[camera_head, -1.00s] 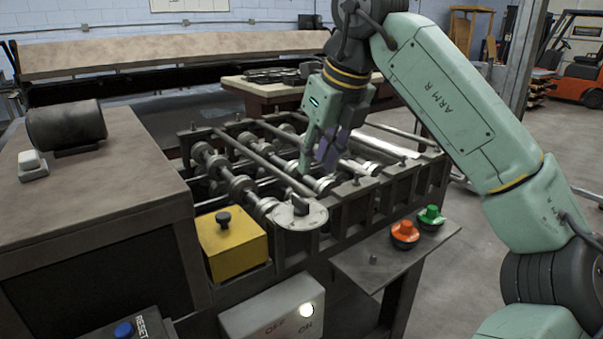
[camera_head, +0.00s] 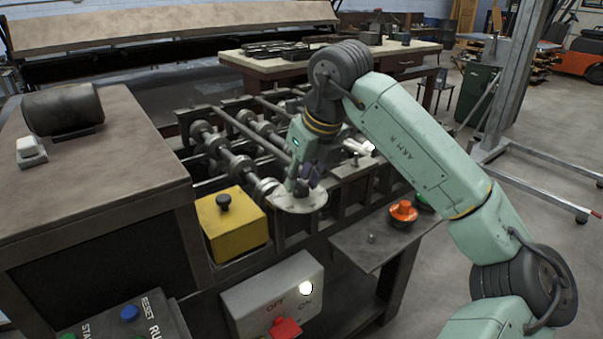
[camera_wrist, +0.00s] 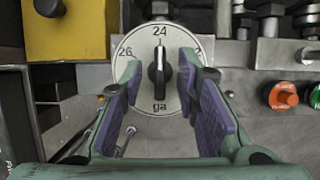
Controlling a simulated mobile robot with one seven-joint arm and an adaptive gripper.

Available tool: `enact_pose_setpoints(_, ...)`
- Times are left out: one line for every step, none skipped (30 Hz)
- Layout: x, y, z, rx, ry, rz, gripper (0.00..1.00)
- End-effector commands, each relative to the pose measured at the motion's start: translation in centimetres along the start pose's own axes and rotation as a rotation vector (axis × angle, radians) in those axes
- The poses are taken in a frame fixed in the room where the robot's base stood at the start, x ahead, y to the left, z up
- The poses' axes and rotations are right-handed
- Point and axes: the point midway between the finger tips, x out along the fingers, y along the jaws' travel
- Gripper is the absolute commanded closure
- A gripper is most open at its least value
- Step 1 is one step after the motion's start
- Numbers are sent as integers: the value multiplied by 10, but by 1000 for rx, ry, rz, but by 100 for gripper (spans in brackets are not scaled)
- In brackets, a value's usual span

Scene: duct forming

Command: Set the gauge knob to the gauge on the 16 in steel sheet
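The gauge knob is a black pointer knob (camera_wrist: 160,72) on a round pale dial (camera_wrist: 181,98) marked "ga". In the wrist view its pointer is up at 24, with 26 to the left and another number to the right mostly hidden by a finger. My gripper (camera_wrist: 165,100) is open, its purple-padded fingers on either side of the knob with gaps between. In the head view my gripper (camera_head: 302,185) is over the dial (camera_head: 300,200) and hides the knob. No steel sheet can be made out.
A yellow box with a black knob (camera_head: 232,222) stands left of the dial. Orange (camera_head: 403,211) and green (camera_head: 426,201) buttons are to the right. A switch box (camera_head: 272,295) marked OFF and ON, with a lit lamp, is below. Rollers (camera_head: 230,160) lie behind.

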Motion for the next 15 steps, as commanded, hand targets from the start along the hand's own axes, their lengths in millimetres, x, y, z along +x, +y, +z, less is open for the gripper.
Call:
enact_pose_setpoints(0,0,0,0,0,0,71)
enact_pose_setpoints(1,0,0,0,0,0,71)
enact_pose_setpoints(1,0,0,0,0,0,71)
enact_pose_setpoints(1,0,0,0,0,0,71)
enact_pose_setpoints(1,0,0,0,0,0,71)
enact_pose_setpoints(0,0,0,0,0,0,71)
enact_pose_setpoints(0,0,0,0,0,0,72)
enact_pose_setpoints(0,0,0,0,0,0,74)
enact_pose_setpoints(0,0,0,0,0,0,77)
enact_pose_setpoints(0,0,0,0,0,0,79)
enact_pose_setpoints(0,0,0,0,0,0,81)
enact_pose_setpoints(0,0,0,0,0,0,84)
enact_pose_setpoints(0,0,0,0,0,0,86)
enact_pose_setpoints(0,0,0,0,0,0,88)
enact_pose_setpoints(0,0,0,0,0,0,90)
